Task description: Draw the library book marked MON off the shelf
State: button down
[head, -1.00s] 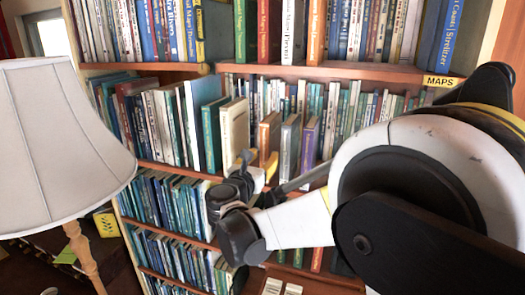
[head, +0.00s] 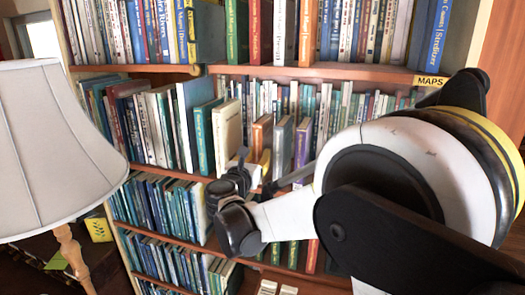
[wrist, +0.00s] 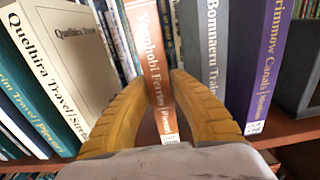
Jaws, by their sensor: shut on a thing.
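An orange-brown book (wrist: 150,40) with "Ferries" on its spine stands upright in the middle of the wrist view. Its white label at the spine's foot is too small to read, so I cannot confirm MON. The same book (head: 262,134) shows on the middle shelf in the head view. My gripper (wrist: 158,88) has its yellow fingers on either side of the lower spine, shut on this book. My gripper also shows in the head view (head: 262,165), partly hidden behind its dark wrist parts.
A cream book (wrist: 65,60) stands close on the left. A grey book (wrist: 204,40) and a purple book (wrist: 263,65) stand on the right. Shelf boards (head: 320,72) run above and below. A lampshade (head: 55,145) is at the far left.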

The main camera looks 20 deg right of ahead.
jog(key=shift+r, duration=0.15)
jog(key=shift+r+p, duration=0.3)
jog(key=shift+r, duration=0.1)
jog(key=v, duration=1.6)
jog(key=shift+s+a, duration=0.25)
jog(key=shift+s, duration=0.1)
